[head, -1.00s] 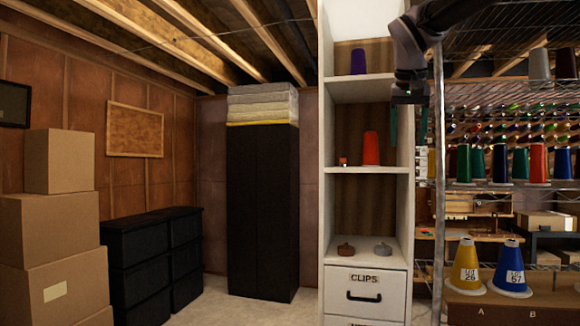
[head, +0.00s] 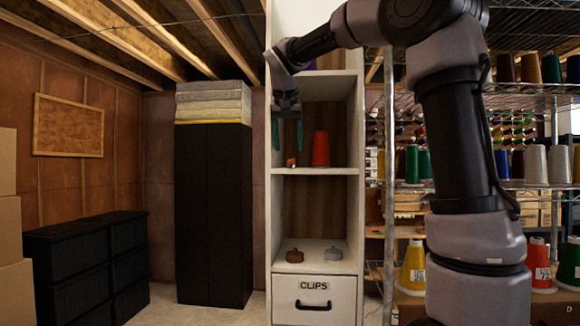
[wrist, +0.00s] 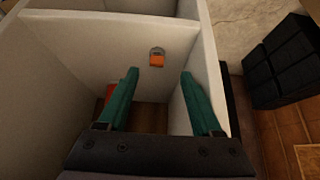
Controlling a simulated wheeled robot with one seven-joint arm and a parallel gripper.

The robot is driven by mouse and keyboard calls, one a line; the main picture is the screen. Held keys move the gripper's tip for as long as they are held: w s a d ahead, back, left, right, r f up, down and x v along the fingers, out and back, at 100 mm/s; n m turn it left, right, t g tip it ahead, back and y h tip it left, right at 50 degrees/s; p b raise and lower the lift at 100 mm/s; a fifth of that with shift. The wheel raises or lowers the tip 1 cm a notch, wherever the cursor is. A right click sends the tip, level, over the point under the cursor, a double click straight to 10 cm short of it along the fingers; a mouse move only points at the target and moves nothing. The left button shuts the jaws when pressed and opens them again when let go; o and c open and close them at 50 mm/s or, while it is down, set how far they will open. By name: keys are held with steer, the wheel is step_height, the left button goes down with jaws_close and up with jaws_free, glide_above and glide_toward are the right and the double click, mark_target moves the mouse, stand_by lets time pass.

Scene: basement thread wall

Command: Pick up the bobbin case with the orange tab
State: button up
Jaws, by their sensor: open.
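The bobbin case with the orange tab (head: 291,162) is small and sits on the middle shelf of the white cabinet, left of a red thread cone (head: 320,149). In the wrist view the bobbin case (wrist: 157,59) shows a grey metal rim and an orange face. My gripper (head: 287,135) has teal fingers pointing down, open and empty, apart from the case and above it in the head view. In the wrist view the case appears just beyond the gap between the fingertips (wrist: 159,74).
White side walls (head: 357,140) bound the shelf (head: 345,171). A wire rack with thread cones stands right.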

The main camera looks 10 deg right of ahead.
mark_target(291, 164)
steer(key=x, duration=0.5)
steer(key=shift+d+r, duration=0.1)
steer(key=shift+d, duration=0.2)
jaws_close()
